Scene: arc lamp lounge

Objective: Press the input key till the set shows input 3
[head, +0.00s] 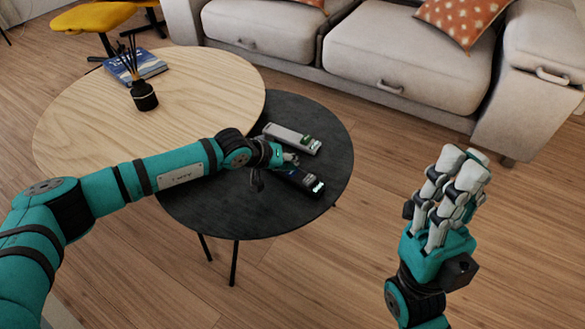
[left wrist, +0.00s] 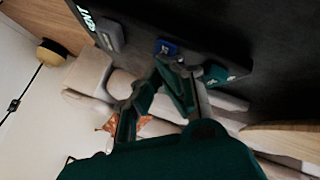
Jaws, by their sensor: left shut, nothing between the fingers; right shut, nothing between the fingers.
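A dark remote (head: 300,180) lies on the black round table (head: 325,130), with small pale green keys at its right end. A light grey remote (head: 291,138) with green keys lies just behind it. My left gripper (head: 288,159) is shut and empty, over the left part of the dark remote; I cannot tell if it touches a key. It also shows in the left wrist view (left wrist: 163,68), near a small blue patch and green keys against a dark surface. My right gripper (head: 462,162) is shut and empty, raised right of the table. No set screen is in view.
A wooden round table (head: 200,85) adjoins the black one and carries a reed diffuser (head: 144,95) and a blue book (head: 135,67). A grey sofa (head: 410,60) stands behind, a yellow stool (head: 92,18) at top left. The floor at right is clear.

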